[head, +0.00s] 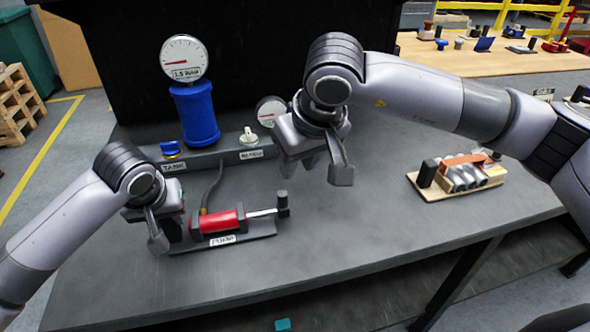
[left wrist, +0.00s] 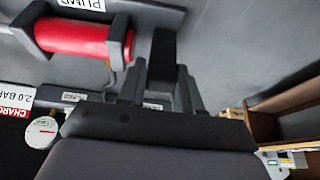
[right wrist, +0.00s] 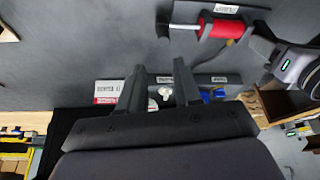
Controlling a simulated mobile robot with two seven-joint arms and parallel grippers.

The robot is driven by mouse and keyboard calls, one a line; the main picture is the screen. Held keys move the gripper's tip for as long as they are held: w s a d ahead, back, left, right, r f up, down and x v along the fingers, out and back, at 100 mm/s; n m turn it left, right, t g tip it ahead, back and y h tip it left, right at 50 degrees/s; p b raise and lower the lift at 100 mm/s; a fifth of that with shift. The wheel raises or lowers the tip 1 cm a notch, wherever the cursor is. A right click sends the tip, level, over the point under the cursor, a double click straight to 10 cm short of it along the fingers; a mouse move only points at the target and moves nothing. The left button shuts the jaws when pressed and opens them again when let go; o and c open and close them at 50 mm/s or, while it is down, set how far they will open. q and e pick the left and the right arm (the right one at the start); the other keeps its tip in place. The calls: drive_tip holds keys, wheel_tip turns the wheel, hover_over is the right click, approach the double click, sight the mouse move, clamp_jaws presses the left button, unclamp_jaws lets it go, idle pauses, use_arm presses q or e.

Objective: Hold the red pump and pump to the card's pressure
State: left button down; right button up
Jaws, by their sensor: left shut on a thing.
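The red pump (head: 222,220) lies on a dark base on the bench, with its rod and black handle (head: 283,204) reaching right. My left gripper (head: 168,228) is shut on the black block (left wrist: 163,55) at the pump's left end. My right gripper (head: 328,172) is open and empty above the bench, up and right of the pump handle. A blue tank (head: 196,113) carries a gauge (head: 184,58) labelled 1.5 BAR, its needle pointing left. A charge card (left wrist: 14,104) in the left wrist view reads 2.0 BAR.
A smaller gauge (head: 270,110), a white knob (head: 248,137) and a blue valve handle (head: 171,149) stand along the bench's back strip. A wooden board with metal cylinders (head: 465,178) lies at the right. The bench front (head: 330,235) is clear.

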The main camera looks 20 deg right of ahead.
drive_tip(key=c, duration=0.4)
drive_tip(key=shift+s+a+f, duration=0.1)
drive_tip(key=shift+s, duration=0.05)
clamp_jaws()
drive_tip(key=s+a+f+m+g+y, duration=0.4)
drive_tip(key=s+a+f+y, duration=0.1)
drive_tip(key=s+a+y, duration=0.15)
drive_tip(key=m+t+y, duration=0.5)
drive_tip(key=m+t, duration=0.7)
drive_tip(key=m, duration=1.4)
approach(283, 204)
drive_tip(key=x, duration=0.6)
drive_tip(key=shift+w+d+r, duration=0.1)
drive_tip(key=shift+w+r, duration=0.15)
drive_tip(key=shift+w, duration=0.2)
